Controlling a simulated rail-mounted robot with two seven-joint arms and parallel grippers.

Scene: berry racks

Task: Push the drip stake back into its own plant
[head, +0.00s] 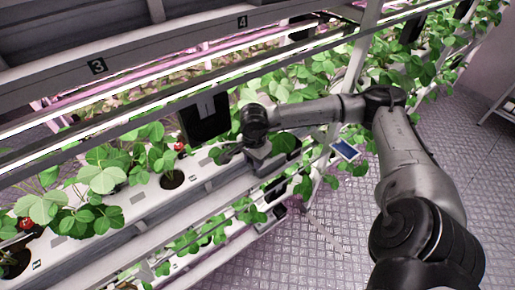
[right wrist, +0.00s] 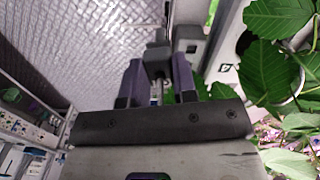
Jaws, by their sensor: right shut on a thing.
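My right gripper (head: 258,157) reaches in from the right to the front edge of the white planting gutter (head: 140,205). In the right wrist view its two fingers are closed on a dark, block-headed piece with a thin pale stem, which looks like the drip stake (right wrist: 156,58). The stake is above or beside the gutter; I cannot tell if its tip touches anything. Leafy strawberry plants (head: 100,180) grow from round holes in the gutter. In the wrist view, leaves (right wrist: 280,20) and a dark hole (right wrist: 245,43) lie to the right of the stake. My left gripper is not in view.
A black panel (head: 205,118) stands behind the gutter. Light bars and rack rails marked 3 (head: 97,67) and 4 (head: 242,22) run above. Red berries (head: 179,147) hang among leaves. A lower plant row sits under the gutter. The tiled floor (head: 310,230) is open at right.

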